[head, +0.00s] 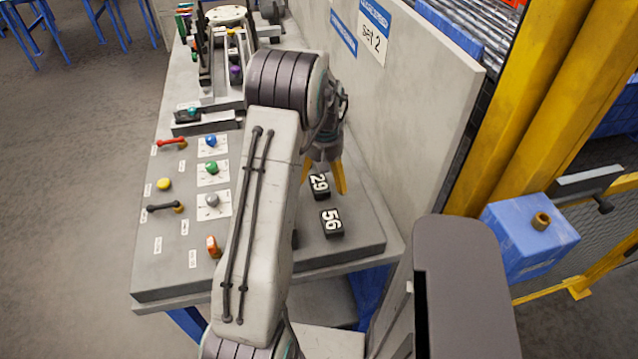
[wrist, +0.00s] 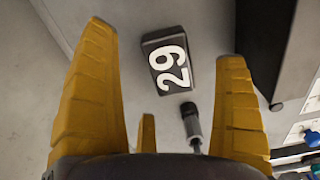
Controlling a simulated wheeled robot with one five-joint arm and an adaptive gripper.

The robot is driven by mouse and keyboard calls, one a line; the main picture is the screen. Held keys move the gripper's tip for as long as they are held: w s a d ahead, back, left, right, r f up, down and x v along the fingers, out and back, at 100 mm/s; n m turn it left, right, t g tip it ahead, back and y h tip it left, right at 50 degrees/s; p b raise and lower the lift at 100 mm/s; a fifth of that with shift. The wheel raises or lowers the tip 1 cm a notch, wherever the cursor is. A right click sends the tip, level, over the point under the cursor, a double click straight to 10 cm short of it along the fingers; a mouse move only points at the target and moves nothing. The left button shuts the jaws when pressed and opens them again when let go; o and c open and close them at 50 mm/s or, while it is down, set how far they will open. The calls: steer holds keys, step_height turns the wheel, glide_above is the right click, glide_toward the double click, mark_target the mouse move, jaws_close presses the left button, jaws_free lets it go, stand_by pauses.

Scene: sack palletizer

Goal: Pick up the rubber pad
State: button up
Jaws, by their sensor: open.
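A black rectangular block marked 29 (head: 319,185), which may be the rubber pad, lies on the grey workbench (head: 365,243). My gripper (head: 324,178) is above the bench beside this block, its yellow fingers pointing down. In the wrist view the block (wrist: 168,62) shows between the two wide-apart fingertips, and nothing is held. A second black block, marked 56 (head: 332,223), lies just in front of the first. I cannot tell from the look alone which block is the rubber pad. My arm hides part of the bench.
A dark-tipped grey pin-like part (wrist: 191,122) lies near the 29 block. An upright grey panel (head: 400,85) stands along the bench's right side. Coloured knobs, such as a green one (head: 212,167), and labels fill the left side. A blue box (head: 528,240) stands at right.

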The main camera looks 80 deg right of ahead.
mark_target(323, 182)
steer(key=shift+f+p, duration=0.3)
steer(key=shift+f, duration=1.3)
steer(key=c, duration=1.3)
steer(key=shift+d+r, duration=0.1)
steer(key=shift+r, duration=0.1)
